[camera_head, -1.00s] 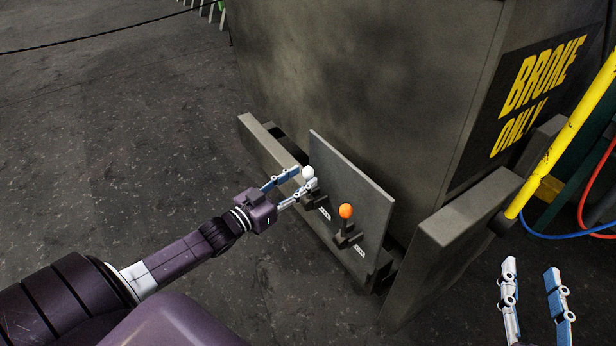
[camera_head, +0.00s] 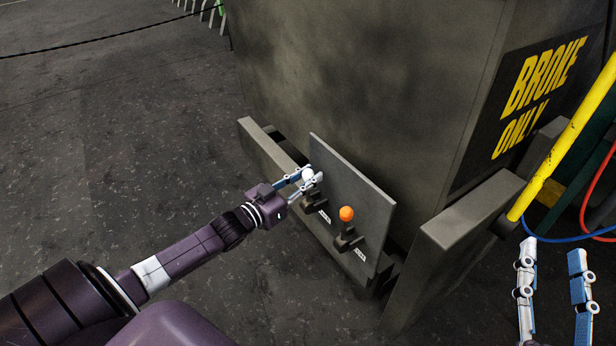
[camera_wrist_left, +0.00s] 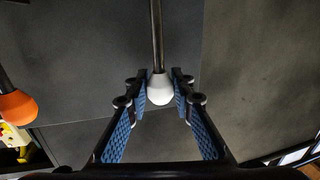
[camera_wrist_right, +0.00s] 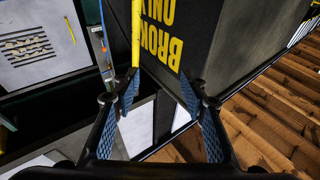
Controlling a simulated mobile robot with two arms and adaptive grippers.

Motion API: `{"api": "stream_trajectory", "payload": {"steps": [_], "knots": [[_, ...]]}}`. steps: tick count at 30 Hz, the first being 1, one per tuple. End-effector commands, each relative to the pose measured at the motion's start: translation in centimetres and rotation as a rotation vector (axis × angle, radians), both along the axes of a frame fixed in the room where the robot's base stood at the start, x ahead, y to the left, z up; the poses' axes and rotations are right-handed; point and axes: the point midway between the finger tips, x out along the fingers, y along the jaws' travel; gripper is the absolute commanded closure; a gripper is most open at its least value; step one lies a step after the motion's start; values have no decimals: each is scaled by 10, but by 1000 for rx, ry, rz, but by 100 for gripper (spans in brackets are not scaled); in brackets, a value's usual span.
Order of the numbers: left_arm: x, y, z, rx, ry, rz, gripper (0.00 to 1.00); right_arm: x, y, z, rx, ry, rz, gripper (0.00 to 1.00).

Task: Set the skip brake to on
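A grey panel (camera_head: 367,204) low on the dark skip carries two levers with black bases. One lever has a white knob (camera_head: 308,174) and the other an orange knob (camera_head: 346,214). Small white labels beside them are too small to read, so I cannot tell which is the skip brake. My left gripper (camera_head: 312,174) is closed in around the white knob, which also shows between its fingertips in the left wrist view (camera_wrist_left: 160,90). The orange knob (camera_wrist_left: 16,106) is beside it there. My right gripper (camera_head: 554,252) is open and empty at the lower right.
The skip (camera_head: 370,80) bears a black "BROKE ONLY" sign (camera_head: 530,90). A grey beam (camera_head: 455,235) juts out right of the panel. A yellow pole (camera_head: 565,145) and blue and red hoses stand at the right. The floor at left is clear.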

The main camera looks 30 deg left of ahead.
Motion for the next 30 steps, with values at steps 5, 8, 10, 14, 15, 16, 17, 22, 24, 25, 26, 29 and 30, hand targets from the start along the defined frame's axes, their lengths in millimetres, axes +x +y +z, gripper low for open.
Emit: {"api": "stream_trajectory", "payload": {"steps": [5, 8, 10, 14, 15, 16, 17, 22, 24, 25, 26, 29, 30], "knots": [[0, 0, 0, 0, 0, 0, 100, 0, 0, 0, 0, 0, -1, 60], [0, 0, 0, 0, 0, 0, 100, 0, 0, 0, 0, 0, -1, 60], [0, 0, 0, 0, 0, 0, 100, 0, 0, 0, 0, 1, -1, 60], [0, 0, 0, -1, -1, 0, 100, 0, 0, 0, 0, 0, -1, 60], [-1, 0, -1, -2, -3, 0, 100, 0, 0, 0, 1, -3, -1, 60], [-1, 0, -1, -3, -5, 0, 100, -1, 0, 1, 2, -8, -1, 60], [-1, 0, -1, -3, -6, 0, 100, -1, 0, 1, 3, -13, 0, 60], [-4, 1, -3, -14, -30, 1, 100, -8, 2, 23, 32, -114, 9, 60], [-6, 2, -4, -20, -44, 1, 100, -13, 2, 33, 48, -168, 12, 60], [-7, 2, -4, -23, -51, 1, 100, -16, 2, 39, 55, -195, 14, 60], [-8, 3, -4, -27, -59, 1, 100, -20, 2, 44, 64, -225, 15, 60], [-11, 5, -5, -39, -89, 1, 100, -33, 0, 64, 95, -336, 21, 60], [-13, 5, -5, -45, -103, 1, 100, -40, -1, 73, 109, -384, 24, 60]]}}
